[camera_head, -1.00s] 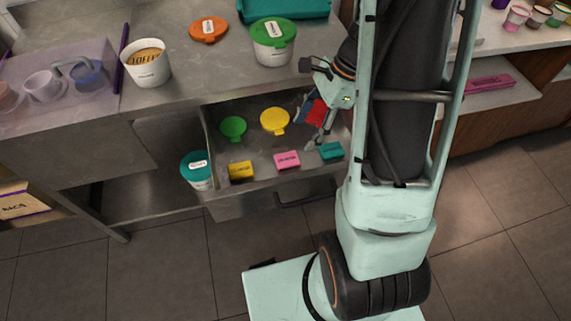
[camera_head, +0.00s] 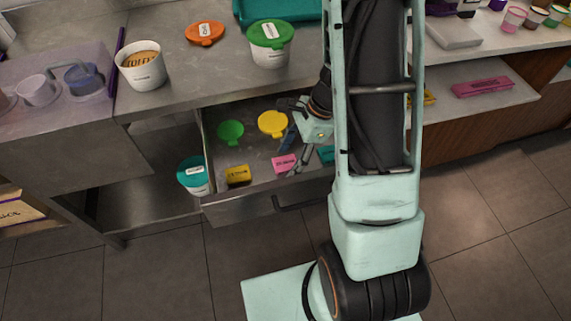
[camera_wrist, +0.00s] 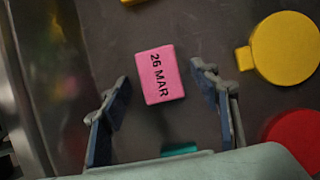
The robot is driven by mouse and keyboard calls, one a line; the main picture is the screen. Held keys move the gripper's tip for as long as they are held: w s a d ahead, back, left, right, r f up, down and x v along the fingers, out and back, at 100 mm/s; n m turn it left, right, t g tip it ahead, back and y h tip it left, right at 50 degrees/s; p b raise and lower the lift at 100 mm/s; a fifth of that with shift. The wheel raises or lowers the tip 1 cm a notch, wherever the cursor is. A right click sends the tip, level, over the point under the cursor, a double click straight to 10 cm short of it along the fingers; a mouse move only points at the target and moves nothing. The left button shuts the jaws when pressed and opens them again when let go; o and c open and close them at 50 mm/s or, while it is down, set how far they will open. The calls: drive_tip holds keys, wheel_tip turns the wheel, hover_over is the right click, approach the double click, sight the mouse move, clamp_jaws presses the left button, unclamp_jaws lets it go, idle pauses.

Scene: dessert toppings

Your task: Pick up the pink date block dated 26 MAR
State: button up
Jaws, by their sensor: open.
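The pink date block (camera_wrist: 160,76) lies in the open drawer (camera_head: 246,181) and reads 26 MAR in the wrist view. It also shows in the head view (camera_head: 282,163), at the drawer's front, between a yellow block and a teal block. My gripper (camera_wrist: 152,82) is open and empty. In the wrist view its fingers are spread to the left and right of the pink block, with gaps on both sides. In the head view my gripper (camera_head: 296,160) is inside the drawer, just right of the pink block.
The yellow block (camera_head: 238,175) lies left of the pink one, the teal block (camera_head: 326,154) right, partly hidden by my arm. Green (camera_head: 231,132) and yellow (camera_head: 272,124) lids lie behind. A red lid (camera_wrist: 296,138) shows in the wrist view. A teal-lidded tub (camera_head: 194,176) stands left of the drawer.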

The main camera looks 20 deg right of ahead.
drive_tip(key=shift+c, duration=0.7)
drive_tip(key=c, duration=1.1)
